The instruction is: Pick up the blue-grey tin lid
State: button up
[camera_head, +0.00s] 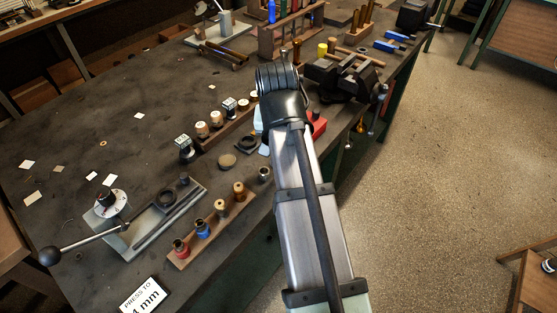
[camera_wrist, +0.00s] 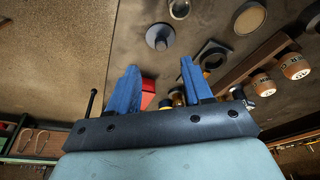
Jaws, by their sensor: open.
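The likely blue-grey tin lid (camera_wrist: 151,40) is a round grey disc with a small raised knob at its middle. It lies on the dark bench at the upper middle of the wrist view. My gripper (camera_wrist: 159,68) has two blue fingers spread apart with nothing held between them. In the wrist picture, the lid shows just above and between the fingertips, apart from them. In the head view my arm hides the fingers and most or all of the lid's spot.
A tan disc (camera_head: 227,161), a ring on a dark holder (camera_head: 247,144) and a small cup (camera_head: 264,175) lie close by. A wooden rack with cylinders (camera_wrist: 264,85) and a red object (camera_wrist: 148,86) are near the fingers. A vise (camera_head: 340,79) stands at the bench edge.

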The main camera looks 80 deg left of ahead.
jog(key=shift+x, duration=4)
jog(key=shift+s, duration=0.1)
jog(key=shift+c, duration=0.5)
grip_shut()
